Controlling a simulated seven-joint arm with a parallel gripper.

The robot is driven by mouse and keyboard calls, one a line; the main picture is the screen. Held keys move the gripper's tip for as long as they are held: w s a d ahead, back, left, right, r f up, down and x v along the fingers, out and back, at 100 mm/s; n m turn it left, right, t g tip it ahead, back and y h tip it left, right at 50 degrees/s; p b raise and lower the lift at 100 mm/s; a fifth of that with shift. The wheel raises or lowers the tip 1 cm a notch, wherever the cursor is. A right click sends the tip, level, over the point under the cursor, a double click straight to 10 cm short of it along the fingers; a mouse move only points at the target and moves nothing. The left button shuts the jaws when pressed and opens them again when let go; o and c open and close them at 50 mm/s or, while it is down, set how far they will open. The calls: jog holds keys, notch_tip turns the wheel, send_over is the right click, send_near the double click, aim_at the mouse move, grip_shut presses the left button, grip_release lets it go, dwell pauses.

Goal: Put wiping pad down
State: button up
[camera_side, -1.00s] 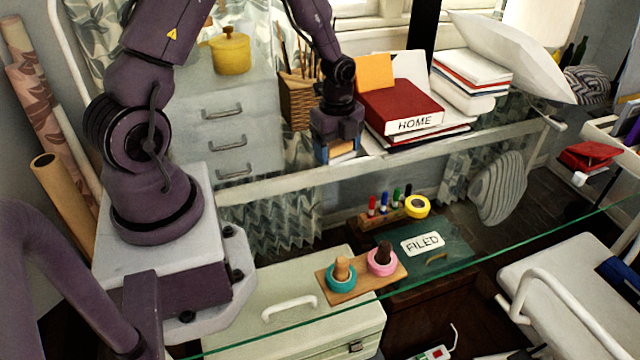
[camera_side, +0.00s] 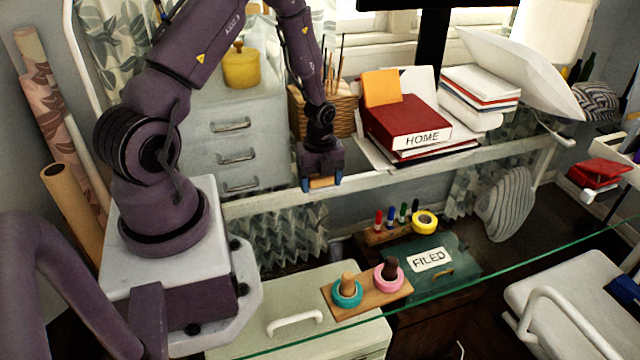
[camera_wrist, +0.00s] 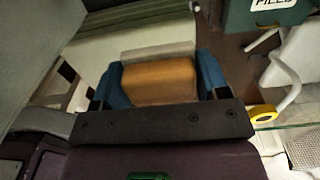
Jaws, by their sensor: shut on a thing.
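The wiping pad, a tan block, is between the blue fingertips of my gripper (camera_side: 322,184). In the side view the pad (camera_side: 321,183) shows as a small tan strip just in front of the narrow white shelf edge. In the wrist view the pad (camera_wrist: 158,80) fills the space between both blue fingers (camera_wrist: 160,84), with a grey-white strip along its far edge. The gripper is shut on it. I cannot tell how far the pad is above any surface.
A red HOME binder (camera_side: 408,122) and papers lie on the shelf right of the gripper. A wicker basket (camera_side: 322,110) stands behind. Below are a green FILED box (camera_side: 440,262), yellow tape (camera_side: 424,222), markers, and a wooden ring stand (camera_side: 366,294). A glass edge crosses the front.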

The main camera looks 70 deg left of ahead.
jog(key=shift+f, duration=0.65)
jog(key=shift+f, duration=0.65)
jog(key=o, duration=0.9)
jog(key=shift+a, duration=0.1)
jog(key=shift+c, duration=0.2)
jog(key=shift+o, duration=0.6)
notch_tip(320, 180, up, 13)
jog(key=s+d+r+n+t+y, duration=0.1)
jog(key=d+r+n, duration=0.4)
jog(key=r, duration=0.3)
jog(key=d+r+n+t+y, duration=0.1)
jog(key=d+r+n, duration=0.35)
jog(key=r, duration=0.35)
jog(key=s+d+r+n+t+h, duration=0.2)
jog(key=s+d+r+n+t, duration=0.1)
jog(key=s+d+r+n, duration=0.4)
jog(key=shift+s+d+r+n+t, duration=0.15)
jog(key=shift+s+d+n+t, duration=0.15)
jog(key=shift+s+d+n, duration=0.65)
